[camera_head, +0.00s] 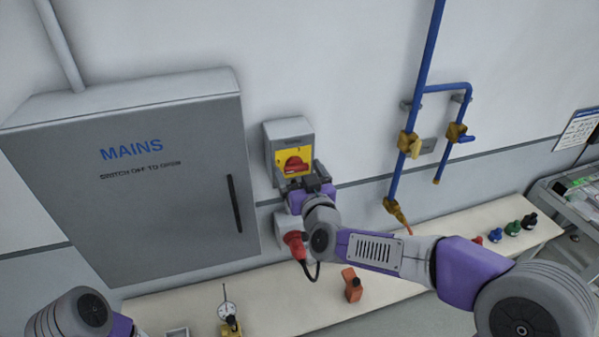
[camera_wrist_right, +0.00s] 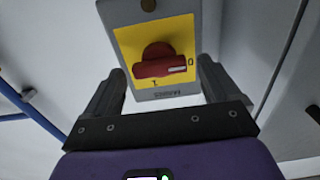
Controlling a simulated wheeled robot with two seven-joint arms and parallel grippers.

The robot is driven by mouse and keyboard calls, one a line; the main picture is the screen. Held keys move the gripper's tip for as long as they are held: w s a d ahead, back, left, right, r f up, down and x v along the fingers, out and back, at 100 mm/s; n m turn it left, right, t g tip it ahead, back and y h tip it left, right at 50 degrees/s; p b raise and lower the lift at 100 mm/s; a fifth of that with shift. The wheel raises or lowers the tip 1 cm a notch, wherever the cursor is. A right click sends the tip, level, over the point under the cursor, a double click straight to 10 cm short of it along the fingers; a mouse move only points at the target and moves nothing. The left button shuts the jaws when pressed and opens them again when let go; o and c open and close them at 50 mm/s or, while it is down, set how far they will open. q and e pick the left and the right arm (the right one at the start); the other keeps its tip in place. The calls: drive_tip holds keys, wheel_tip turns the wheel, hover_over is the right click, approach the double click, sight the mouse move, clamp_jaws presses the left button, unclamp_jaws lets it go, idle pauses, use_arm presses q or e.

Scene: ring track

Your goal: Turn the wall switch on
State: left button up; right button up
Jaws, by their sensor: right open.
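The wall switch is a grey box (camera_head: 272,150) with a yellow plate and a red rotary knob (camera_head: 295,165), mounted on the wall right of the grey cabinet. In the right wrist view the plate (camera_wrist_right: 130,43) appears upside down, and the white mark on the red knob (camera_wrist_right: 158,62) points toward the "0"; an "I" sits at the lower left. My right gripper (camera_head: 306,178) is just in front of the switch's lower part. Its jaws are open, one finger on each side of the knob, and nothing is gripped. Contact cannot be told. My left gripper is out of view.
A large grey cabinet (camera_head: 150,215) marked MAINS stands left of the switch. A red plug (camera_head: 295,243) with a cable is below it. Blue pipes (camera_head: 418,107) with brass valves are at right. A pale shelf (camera_head: 265,305) below carries an orange block (camera_head: 352,286) and several knobs.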

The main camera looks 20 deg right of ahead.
drive_tip(key=c, duration=1.1)
drive_tip(key=shift+o, duration=0.2)
drive_tip(key=m+b, duration=0.4)
drive_tip(key=b, duration=0.1)
drive_tip(key=shift+f, duration=0.2)
drive_tip(key=m+b, duration=0.3)
drive_tip(key=m, duration=0.1)
drive_tip(key=m+b, duration=0.3)
drive_tip(key=m, duration=0.2)
drive_tip(key=shift+d+b, duration=0.15)
drive_tip(key=shift+b, duration=0.15)
drive_tip(key=m+b, duration=0.2)
drive_tip(key=m, duration=0.2)
drive_tip(key=shift+m, duration=0.6)
